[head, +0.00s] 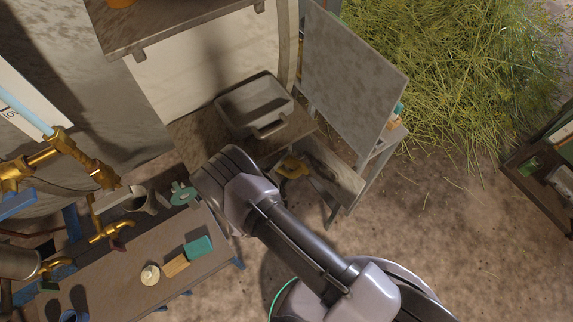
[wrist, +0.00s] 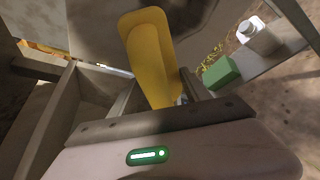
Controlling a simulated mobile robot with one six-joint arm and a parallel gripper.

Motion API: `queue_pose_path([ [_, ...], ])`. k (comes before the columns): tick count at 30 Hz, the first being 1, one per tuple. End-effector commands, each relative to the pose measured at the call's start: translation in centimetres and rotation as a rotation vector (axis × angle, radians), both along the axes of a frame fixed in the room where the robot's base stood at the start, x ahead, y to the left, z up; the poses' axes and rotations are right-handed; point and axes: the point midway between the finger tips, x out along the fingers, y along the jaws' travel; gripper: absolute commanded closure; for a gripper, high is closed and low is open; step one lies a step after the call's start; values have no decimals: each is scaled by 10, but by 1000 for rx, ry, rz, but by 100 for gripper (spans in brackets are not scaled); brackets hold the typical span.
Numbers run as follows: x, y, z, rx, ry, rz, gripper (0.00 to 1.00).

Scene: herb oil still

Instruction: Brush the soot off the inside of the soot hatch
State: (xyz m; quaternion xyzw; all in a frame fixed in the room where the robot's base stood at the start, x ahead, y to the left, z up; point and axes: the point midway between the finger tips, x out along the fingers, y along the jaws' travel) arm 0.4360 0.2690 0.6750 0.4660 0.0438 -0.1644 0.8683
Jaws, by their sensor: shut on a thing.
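My gripper (wrist: 172,106) is shut on a yellow tool with a broad, rounded body (wrist: 148,50) in the wrist view. The tool points away from the gripper; I see no bristles, so I cannot tell whether it is a brush. A yellow piece (head: 292,167) shows beside my arm at a low wooden shelf in the head view; my fingers are hidden there. A large grey panel (head: 352,75) with dark speckles stands up behind and right of it. I cannot tell whether this panel is the soot hatch. No contact between tool and panel can be made out.
A grey bin (head: 254,105) stands left of the panel. A bench (head: 120,272) at lower left holds a teal block, a tan block and brass taps. A green block (wrist: 221,73) and a white bottle (wrist: 256,36) sit on a narrow ledge right of the tool. Cut herbs heap upper right.

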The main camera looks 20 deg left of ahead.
Motion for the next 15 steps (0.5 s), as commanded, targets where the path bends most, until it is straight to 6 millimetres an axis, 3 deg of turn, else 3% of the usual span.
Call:
queue_pose_path([
  [15, 8, -5, 0, 1, -1, -1, 77],
])
